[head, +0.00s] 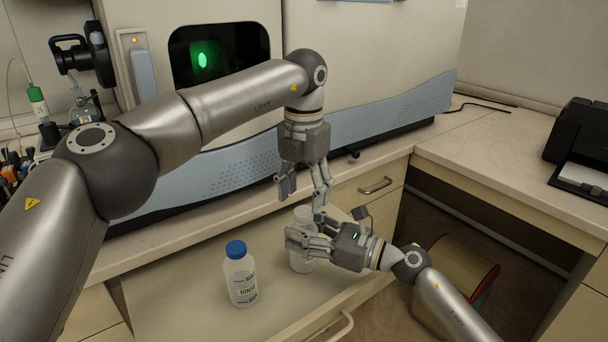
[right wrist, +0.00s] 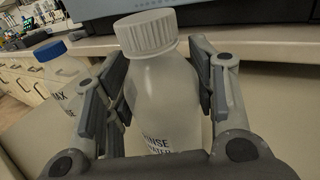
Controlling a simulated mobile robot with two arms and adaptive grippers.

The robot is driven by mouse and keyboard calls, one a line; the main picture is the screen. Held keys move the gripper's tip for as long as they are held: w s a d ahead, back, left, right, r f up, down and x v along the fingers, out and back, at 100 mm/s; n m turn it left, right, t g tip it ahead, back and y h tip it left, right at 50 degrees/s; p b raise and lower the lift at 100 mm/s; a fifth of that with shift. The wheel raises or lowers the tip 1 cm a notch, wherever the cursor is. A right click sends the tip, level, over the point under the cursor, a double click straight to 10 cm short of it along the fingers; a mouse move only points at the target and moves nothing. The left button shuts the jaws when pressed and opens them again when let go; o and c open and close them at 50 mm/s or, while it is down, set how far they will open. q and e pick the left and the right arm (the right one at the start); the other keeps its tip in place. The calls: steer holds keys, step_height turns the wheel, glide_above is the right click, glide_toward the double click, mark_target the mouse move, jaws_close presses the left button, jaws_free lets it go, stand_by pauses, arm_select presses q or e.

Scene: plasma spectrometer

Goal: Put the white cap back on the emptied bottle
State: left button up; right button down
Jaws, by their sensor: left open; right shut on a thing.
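A white bottle (right wrist: 162,88) with a ribbed white cap (right wrist: 150,32) fills the middle of the right wrist view; the cap sits upright on its neck. How tightly it is screwed cannot be seen. My right gripper (right wrist: 163,95) is shut around the bottle's body, one finger on each side. In the head view this bottle (head: 302,262) is partly hidden by my right gripper (head: 308,240). My left gripper (head: 303,188) points down, open and empty, just above the white cap (head: 303,213). How full the bottle is cannot be told.
A blue-capped bottle (head: 241,278) stands to the left on the pulled-out drawer surface (head: 185,285); its label reads RINSE. The large instrument (head: 375,70) stands behind on the counter (head: 490,140). A black device (head: 582,140) is at the far right. The drawer surface around the bottles is clear.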

mark_target(304, 210)
arm_select(q)
steer(key=shift+f, duration=1.8)
steer(key=c, duration=1.1)
steer(key=o, duration=1.2)
steer(key=shift+c, duration=0.2)
step_height(304, 210, up, 12)
